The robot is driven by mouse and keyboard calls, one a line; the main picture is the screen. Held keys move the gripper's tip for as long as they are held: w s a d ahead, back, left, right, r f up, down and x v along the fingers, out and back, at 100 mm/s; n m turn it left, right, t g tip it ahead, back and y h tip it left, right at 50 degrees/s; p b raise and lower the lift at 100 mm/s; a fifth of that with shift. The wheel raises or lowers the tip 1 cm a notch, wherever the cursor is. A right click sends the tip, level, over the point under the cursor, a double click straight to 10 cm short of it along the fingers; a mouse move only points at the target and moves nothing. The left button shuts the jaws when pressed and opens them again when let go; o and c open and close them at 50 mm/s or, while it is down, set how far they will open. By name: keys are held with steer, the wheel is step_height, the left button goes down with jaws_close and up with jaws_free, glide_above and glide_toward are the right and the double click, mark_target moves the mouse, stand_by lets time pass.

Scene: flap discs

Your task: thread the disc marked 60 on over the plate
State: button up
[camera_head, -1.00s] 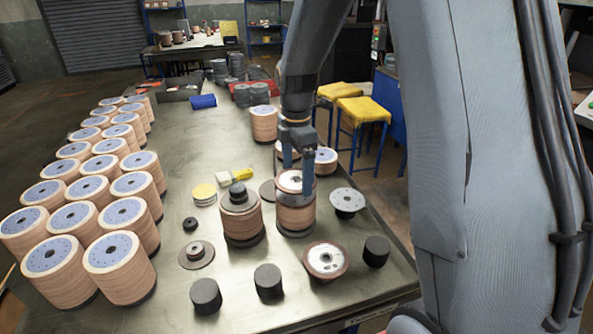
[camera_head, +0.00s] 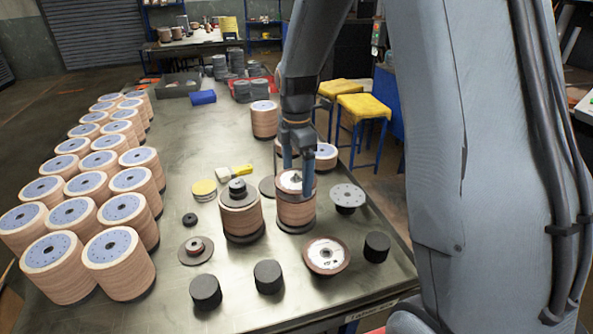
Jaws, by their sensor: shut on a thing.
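My gripper (camera_head: 296,184) points down over a tan-sided stack (camera_head: 297,213) in the middle right of the table. Its fingers are shut on a disc (camera_head: 289,181) with a pale face and dark rim, at the top of that stack. I cannot tell whether the disc rests on it or is slightly above. No 60 mark is readable. A brown-rimmed disc with a pale printed label (camera_head: 326,255) lies nearer the front. A grey perforated plate (camera_head: 347,195) sits on a dark support to the right. Which piece is the task's plate is unclear.
A second tan stack with dark parts on top (camera_head: 240,214) stands close left. Several black cylinders (camera_head: 268,277) line the front. Rows of tan stacks (camera_head: 121,258) fill the left side. A yellow brush (camera_head: 235,171) lies behind. Bare tabletop shows left of centre.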

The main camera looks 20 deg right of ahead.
steer(key=shift+f+b, duration=0.3)
steer(key=shift+f, duration=0.7)
steer(key=o, duration=0.9)
steer(key=shift+o, duration=0.2)
steer(key=shift+r+b, duration=1.15)
steer(key=shift+r, duration=2.75)
